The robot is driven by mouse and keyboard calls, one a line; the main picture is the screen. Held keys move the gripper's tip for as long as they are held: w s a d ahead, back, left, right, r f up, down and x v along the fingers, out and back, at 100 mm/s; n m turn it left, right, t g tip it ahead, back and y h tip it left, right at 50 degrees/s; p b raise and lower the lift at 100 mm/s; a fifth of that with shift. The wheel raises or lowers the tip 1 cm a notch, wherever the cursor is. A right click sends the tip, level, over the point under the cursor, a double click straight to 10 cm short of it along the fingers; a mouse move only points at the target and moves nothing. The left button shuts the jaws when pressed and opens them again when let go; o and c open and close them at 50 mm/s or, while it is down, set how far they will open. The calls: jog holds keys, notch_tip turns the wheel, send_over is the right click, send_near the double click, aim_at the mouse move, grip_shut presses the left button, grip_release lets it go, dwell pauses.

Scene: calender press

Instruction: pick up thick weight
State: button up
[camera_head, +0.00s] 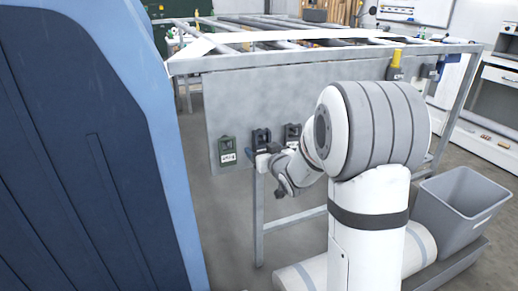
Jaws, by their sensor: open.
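Several handled blocks that look like weights hang on the grey panel of the metal table. A green one (227,155) with a white label is at the left. A black one (260,138) is to its right, and another black one (293,131) is further right. I cannot tell which is the thick weight. My gripper (263,161) is small in view, open, at the lower edge of the middle black weight. Whether it touches that weight is unclear. My arm hides part of the panel and the lower part of the right black weight.
The metal table (300,62) has bars across its top. A large blue-sided cabinet (80,150) fills the left. A yellow-topped item (394,66) is on the panel at the right. A grey bin (462,208) stands at the lower right. Floor shows below the panel.

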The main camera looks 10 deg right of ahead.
jog(key=shift+c, duration=0.4)
jog(key=c, duration=1.5)
jog(key=shift+r, duration=0.15)
grip_shut()
jog(key=shift+r, duration=0.65)
jog(key=f+b+v, duration=0.2)
jog(key=b+v, duration=0.2)
jog(key=v, duration=1.3)
jog(key=shift+s+d+f+b, duration=0.25)
jog(key=shift+s+b, duration=0.05)
jog(key=shift+s, duration=0.25)
